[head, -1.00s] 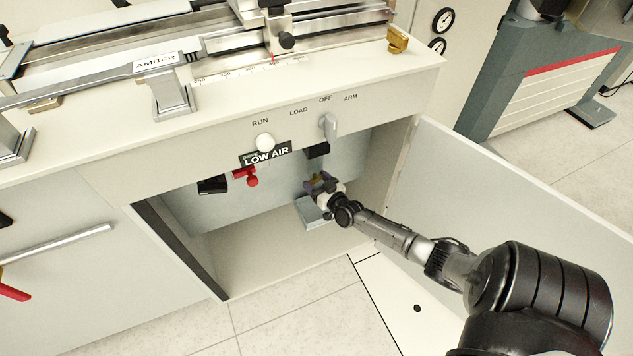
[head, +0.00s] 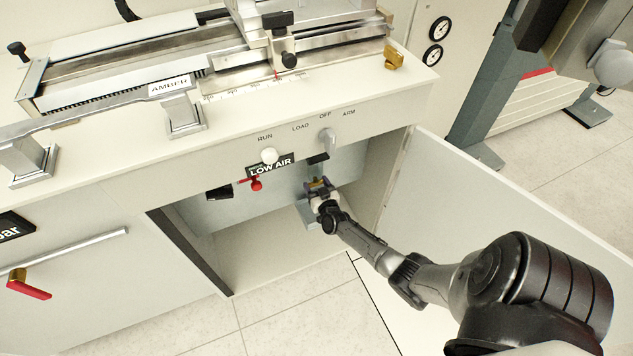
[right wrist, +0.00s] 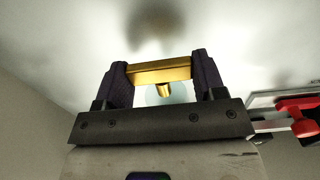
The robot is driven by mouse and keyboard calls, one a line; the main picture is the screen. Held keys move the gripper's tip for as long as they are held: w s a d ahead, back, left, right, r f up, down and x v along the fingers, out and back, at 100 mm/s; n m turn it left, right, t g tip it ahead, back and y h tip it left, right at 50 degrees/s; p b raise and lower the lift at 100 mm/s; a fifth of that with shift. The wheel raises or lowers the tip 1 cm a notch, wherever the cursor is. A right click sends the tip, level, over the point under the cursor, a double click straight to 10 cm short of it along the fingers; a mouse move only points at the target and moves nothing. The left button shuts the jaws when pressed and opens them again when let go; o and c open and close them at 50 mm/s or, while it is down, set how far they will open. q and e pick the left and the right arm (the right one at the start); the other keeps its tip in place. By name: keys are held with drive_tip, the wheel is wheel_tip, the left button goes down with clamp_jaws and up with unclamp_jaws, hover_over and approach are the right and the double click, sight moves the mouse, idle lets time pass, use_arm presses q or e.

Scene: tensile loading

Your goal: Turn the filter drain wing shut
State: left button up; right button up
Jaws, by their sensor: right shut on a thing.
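The filter drain wing (right wrist: 160,71) is a flat brass bar on a short stem. In the right wrist view it lies level between my right gripper's two dark fingers (right wrist: 160,82), which are shut on its ends. In the head view my right gripper (head: 319,184) reaches into the open cabinet under the bench, and a little brass colour shows between its fingers. The gripper hides most of the wing and its mount there. A rounded translucent part shows behind the stem in the wrist view. My left gripper is not in view.
A red valve handle (head: 256,185) is left of my right gripper in the cabinet and also shows in the wrist view (right wrist: 302,116). A blue-grey block (head: 306,214) is below the gripper. The open cabinet door (head: 480,195) stands right of my arm. The cabinet floor (head: 260,255) is clear.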

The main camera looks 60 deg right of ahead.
drive_tip(key=o, duration=0.9)
drive_tip(key=p+v, duration=0.5)
drive_tip(key=v, duration=0.8)
drive_tip(key=shift+s+a+p, duration=0.3)
drive_tip(key=shift+p, duration=0.05)
